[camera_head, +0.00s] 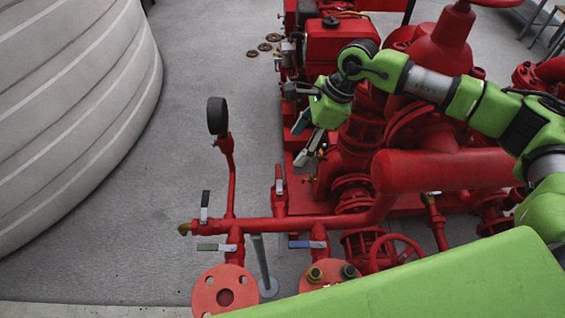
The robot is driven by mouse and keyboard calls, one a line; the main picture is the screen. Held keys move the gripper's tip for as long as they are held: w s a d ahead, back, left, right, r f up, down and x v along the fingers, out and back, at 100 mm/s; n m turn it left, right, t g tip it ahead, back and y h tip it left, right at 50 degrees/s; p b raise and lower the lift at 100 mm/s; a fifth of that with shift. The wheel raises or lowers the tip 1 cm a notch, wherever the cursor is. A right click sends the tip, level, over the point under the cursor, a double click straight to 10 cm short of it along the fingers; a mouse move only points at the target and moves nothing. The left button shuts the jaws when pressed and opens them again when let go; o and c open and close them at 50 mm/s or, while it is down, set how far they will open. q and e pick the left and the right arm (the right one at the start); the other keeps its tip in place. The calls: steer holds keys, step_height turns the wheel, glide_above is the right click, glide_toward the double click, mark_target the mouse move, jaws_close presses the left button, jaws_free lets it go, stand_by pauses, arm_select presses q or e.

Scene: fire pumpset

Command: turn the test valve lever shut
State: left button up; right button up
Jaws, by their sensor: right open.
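Several small valve levers sit on the red pipework, and I cannot tell which is the test valve lever. A black-and-white lever (204,207) stands upright at the pipe's left end. A green lever (214,247) lies level below it. A blue lever (307,244) lies level further right. A grey-tipped lever (279,186) stands upright on a short red valve. My right gripper (305,139) is open and empty, above and to the right of the grey-tipped lever, apart from it in the picture. My left gripper is out of view.
A red horizontal pipe (260,224) carries the levers. A black gauge (217,116) stands on a thin riser. Red pump machinery (340,45) fills the right. A large ribbed tank (70,110) stands left. Grey floor (200,50) between is mostly clear.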

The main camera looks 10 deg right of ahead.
mark_target(279, 172)
steer(key=p+x, duration=0.2)
steer(key=x, duration=0.7)
steer(key=shift+a+f+p, duration=0.2)
steer(key=shift+f+p, duration=0.1)
steer(key=shift+f, duration=0.05)
steer(key=shift+w+a+f, duration=0.15)
steer(key=shift+a+f, duration=0.1)
steer(key=shift+f, duration=0.45)
steer(key=c, duration=1.6)
steer(key=shift+d, duration=0.1)
